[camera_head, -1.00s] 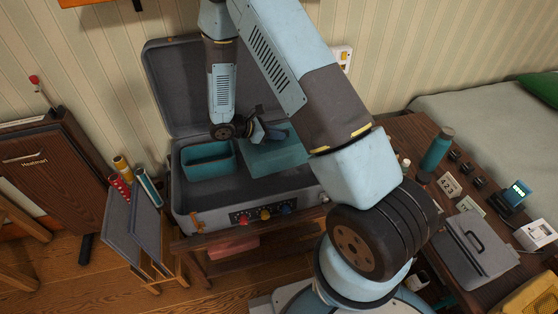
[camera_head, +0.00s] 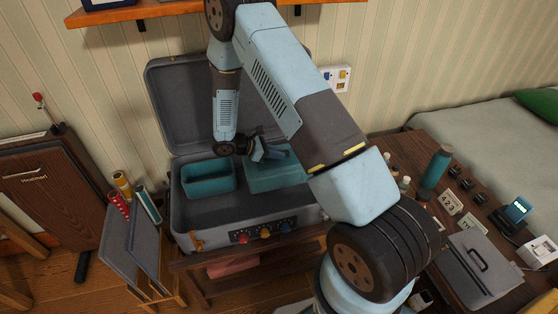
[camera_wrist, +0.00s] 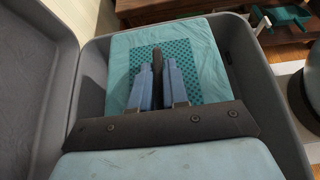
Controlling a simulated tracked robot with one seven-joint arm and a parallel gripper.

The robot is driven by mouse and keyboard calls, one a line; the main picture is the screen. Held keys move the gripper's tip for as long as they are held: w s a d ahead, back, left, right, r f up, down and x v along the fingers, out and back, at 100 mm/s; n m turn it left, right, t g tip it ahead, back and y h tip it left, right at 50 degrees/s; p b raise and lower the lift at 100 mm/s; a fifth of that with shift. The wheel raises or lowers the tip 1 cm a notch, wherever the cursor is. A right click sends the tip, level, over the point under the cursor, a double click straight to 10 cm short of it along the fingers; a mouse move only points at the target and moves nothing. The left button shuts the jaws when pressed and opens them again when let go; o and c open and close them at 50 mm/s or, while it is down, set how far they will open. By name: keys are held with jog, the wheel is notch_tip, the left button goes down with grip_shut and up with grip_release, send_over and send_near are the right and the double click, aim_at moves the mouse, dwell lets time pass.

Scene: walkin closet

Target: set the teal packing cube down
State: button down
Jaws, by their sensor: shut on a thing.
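The teal packing cube (camera_head: 268,181) is in the right part of the open grey suitcase (camera_head: 188,222). In the wrist view the cube (camera_wrist: 199,38) fills much of the space between the suitcase walls, with a dotted mesh panel and a dark strap on top. My gripper (camera_head: 272,153) is over the cube, its two blue fingers (camera_wrist: 159,72) closed on the dark strap. The cube's underside is hidden, so I cannot tell whether it touches the suitcase floor.
An open teal bin (camera_head: 208,190) sits in the suitcase left of the cube. The raised suitcase lid (camera_head: 180,105) stands behind. Knobs (camera_head: 265,235) line the suitcase front. A side table with a teal bottle (camera_head: 437,166) stands to the right.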

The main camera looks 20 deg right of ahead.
jog(key=w, duration=0.1)
jog(key=w+d+f, duration=0.1)
jog(key=w, duration=0.1)
jog(key=shift+w+d+f, duration=0.15)
jog(key=shift+f, duration=0.15)
jog(key=w+f, duration=0.2)
jog(key=w+d+f, duration=0.1)
jog(key=f, duration=0.2)
jog(key=shift+w+d, duration=0.15)
jog(key=shift+w, duration=0.25)
jog(key=shift+w+d+f, duration=0.1)
jog(key=shift+w+f, duration=0.1)
jog(key=shift+f, duration=0.65)
jog(key=shift+w+f, duration=0.15)
jog(key=shift+f, duration=0.7)
jog(key=shift+f, duration=0.1)
jog(key=c, duration=1.1)
grip_release()
jog(key=shift+f, duration=0.1)
